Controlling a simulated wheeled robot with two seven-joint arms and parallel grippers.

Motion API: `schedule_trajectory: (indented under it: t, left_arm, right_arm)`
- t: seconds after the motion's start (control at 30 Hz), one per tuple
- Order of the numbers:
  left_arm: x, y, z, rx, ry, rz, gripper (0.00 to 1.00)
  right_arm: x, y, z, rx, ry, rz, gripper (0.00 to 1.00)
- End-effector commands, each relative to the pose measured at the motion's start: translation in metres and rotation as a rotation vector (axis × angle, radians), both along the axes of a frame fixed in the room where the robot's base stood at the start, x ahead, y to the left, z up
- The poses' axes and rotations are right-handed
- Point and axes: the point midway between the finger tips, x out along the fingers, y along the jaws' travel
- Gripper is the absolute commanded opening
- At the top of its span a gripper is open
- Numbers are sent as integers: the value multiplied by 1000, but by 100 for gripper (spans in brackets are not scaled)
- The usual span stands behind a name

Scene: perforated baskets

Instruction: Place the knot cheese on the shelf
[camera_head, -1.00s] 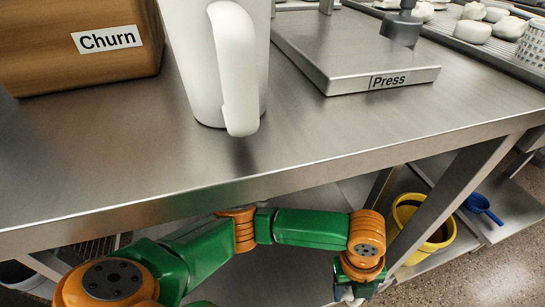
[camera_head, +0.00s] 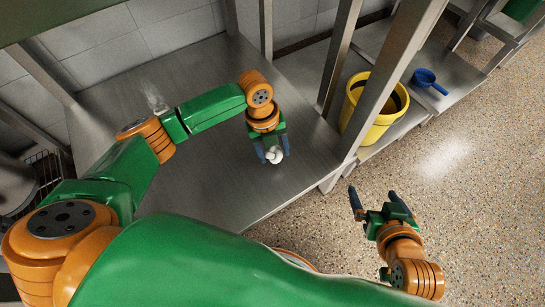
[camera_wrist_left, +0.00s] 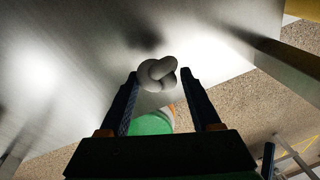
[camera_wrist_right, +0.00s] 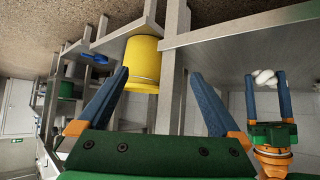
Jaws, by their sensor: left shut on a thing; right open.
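The white knot cheese (camera_head: 274,157) is between the fingertips of my left gripper (camera_head: 273,150), which is shut on it. It also shows at the fingertips in the left wrist view (camera_wrist_left: 158,74) and at the right edge of the right wrist view (camera_wrist_right: 265,78). The cheese is over the front right part of the grey metal lower shelf (camera_head: 222,172). I cannot tell whether it touches the shelf. My right gripper (camera_head: 375,193) is open and empty, over the floor in front of the shelf.
A metal leg (camera_head: 390,75) stands right of my left gripper. A yellow bucket (camera_head: 372,112) and a blue scoop (camera_head: 428,80) are on shelves beyond it. A wire basket (camera_head: 45,170) is at far left. Much of the lower shelf is clear.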

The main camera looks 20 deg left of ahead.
Motion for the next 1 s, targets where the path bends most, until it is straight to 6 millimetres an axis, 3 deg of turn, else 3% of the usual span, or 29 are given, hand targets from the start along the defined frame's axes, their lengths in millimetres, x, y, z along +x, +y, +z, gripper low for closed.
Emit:
schedule_trajectory:
  t: [0.07,0.23,0.5,0.67,1.0]
  left_arm:
    - [2,3,-6,1,0,3,10]
    - [1,3,-20,0,0,1,10]
    - [1,3,-33,1,0,0,10]
    - [1,3,-35,1,0,0,10]
    - [1,3,-36,1,0,0,10]
  right_arm:
    - [12,4,12,17,-93,7,100]
    - [41,18,64,77,-398,29,100]
    - [50,29,135,153,-760,55,100]
    - [48,30,152,172,-845,62,100]
    - [48,31,156,176,-863,63,100]
